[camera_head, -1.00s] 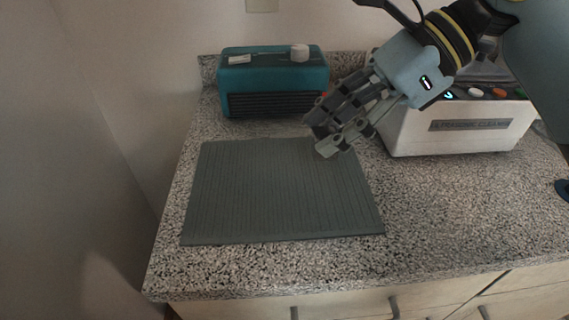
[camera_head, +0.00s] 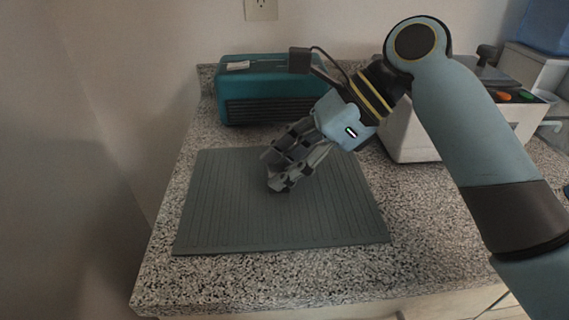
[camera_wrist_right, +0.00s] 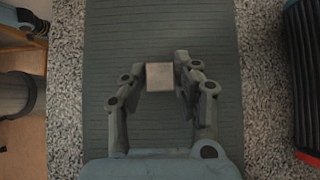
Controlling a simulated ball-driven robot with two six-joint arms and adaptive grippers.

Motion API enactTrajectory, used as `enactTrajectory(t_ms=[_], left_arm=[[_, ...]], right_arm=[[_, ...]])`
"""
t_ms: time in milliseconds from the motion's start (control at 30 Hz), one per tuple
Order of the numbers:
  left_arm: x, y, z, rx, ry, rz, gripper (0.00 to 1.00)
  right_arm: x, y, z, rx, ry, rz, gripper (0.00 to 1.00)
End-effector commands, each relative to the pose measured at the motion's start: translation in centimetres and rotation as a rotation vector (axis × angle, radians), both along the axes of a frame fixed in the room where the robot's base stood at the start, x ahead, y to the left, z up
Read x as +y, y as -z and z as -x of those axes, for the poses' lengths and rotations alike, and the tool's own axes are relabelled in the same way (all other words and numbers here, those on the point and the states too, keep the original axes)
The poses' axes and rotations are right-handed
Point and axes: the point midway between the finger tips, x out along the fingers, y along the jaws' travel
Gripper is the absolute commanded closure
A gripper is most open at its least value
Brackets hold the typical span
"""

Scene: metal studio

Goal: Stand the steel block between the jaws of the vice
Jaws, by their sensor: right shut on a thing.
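My right gripper (camera_head: 279,183) is over the grey ribbed mat, low and slanting down to the left. The right wrist view shows its two fingers (camera_wrist_right: 160,82) shut on the steel block (camera_wrist_right: 160,76), a small pale square between the fingertips. In the head view the block is hidden by the fingers. I cannot tell whether the block touches the mat. The vice is not visible in these frames. My left gripper is not in view.
The grey mat (camera_head: 220,215) lies on a speckled counter (camera_head: 160,285), bare apart from my gripper. A teal radio-like box (camera_head: 245,100) stands behind it. A white ultrasonic cleaner (camera_head: 410,140) stands at the back right, partly behind my right arm. The counter's front edge is near.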

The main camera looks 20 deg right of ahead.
Motion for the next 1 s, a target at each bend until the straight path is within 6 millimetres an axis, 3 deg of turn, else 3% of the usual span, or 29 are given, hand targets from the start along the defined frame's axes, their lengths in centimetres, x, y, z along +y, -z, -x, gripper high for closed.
enactTrajectory(t_ms=[67, 100, 267, 633, 1000], left_arm=[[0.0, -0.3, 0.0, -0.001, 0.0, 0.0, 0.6], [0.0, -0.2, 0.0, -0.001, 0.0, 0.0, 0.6], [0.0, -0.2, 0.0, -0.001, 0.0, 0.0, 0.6], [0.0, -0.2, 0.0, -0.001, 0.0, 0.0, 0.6], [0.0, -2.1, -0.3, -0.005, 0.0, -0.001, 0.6]], right_arm=[[0.0, 0.1, 0.0, 0.001, 0.0, 0.0, 1.0], [0.0, 0.1, 0.0, 0.002, 0.0, 0.001, 0.67], [0.0, 0.2, 0.0, 0.001, 0.0, 0.0, 0.48], [-0.5, -0.5, 0.1, 0.0, 0.001, 0.002, 0.48], [-5.9, -6.1, 1.6, 0.0, 0.001, 0.007, 0.48]])
